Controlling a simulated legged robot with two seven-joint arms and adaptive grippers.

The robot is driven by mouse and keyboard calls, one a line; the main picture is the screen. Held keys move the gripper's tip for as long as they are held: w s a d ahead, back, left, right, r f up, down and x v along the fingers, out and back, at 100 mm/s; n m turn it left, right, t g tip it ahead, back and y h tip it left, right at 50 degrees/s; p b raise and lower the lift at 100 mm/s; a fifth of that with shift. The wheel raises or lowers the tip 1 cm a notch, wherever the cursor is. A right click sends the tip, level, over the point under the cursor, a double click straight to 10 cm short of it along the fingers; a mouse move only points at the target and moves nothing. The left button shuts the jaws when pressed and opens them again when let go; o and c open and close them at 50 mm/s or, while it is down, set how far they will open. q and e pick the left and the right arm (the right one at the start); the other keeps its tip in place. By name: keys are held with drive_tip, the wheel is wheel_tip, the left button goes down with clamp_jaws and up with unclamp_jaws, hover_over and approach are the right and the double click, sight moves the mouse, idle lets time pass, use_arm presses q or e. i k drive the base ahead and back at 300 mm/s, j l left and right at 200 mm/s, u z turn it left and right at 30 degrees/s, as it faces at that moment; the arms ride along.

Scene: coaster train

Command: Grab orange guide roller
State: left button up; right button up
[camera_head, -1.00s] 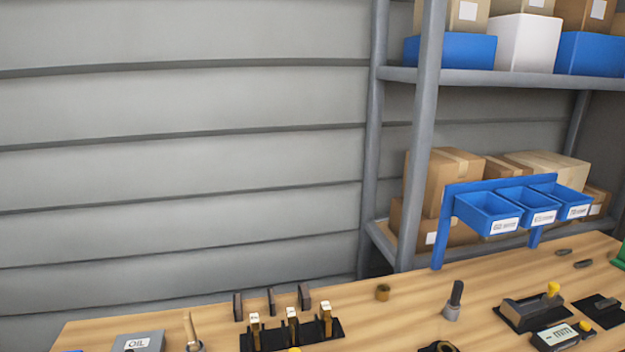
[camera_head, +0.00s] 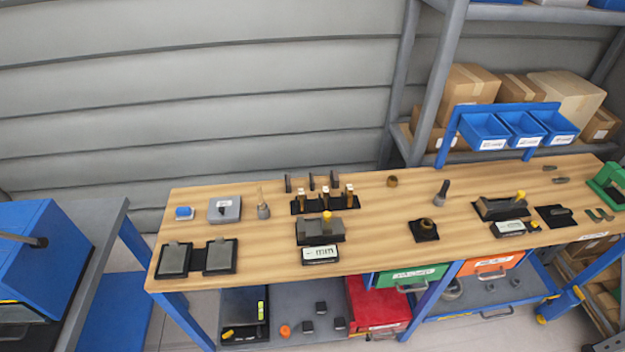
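A small round orange piece (camera_head: 285,330), which looks like the orange guide roller, sits on the grey lower shelf (camera_head: 285,298) under the workbench, near the bottom of the head view. It stands between a dark tray and several small black blocks. Its fine shape is too small to tell. Neither of my grippers shows in this view, so their state and distance from the roller are hidden.
The wooden workbench (camera_head: 380,235) above holds fixtures and tools. A dark tray (camera_head: 240,305) is left of the roller; black blocks (camera_head: 308,327) and a red box (camera_head: 378,305) are right. A blue bench leg (camera_head: 185,320) and blue toolbox (camera_head: 40,255) stand left.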

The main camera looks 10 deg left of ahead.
sight(285, 331)
drive_tip(key=k+j, duration=0.9)
drive_tip(key=j+z, duration=0.05)
drive_tip(key=j, duration=0.1)
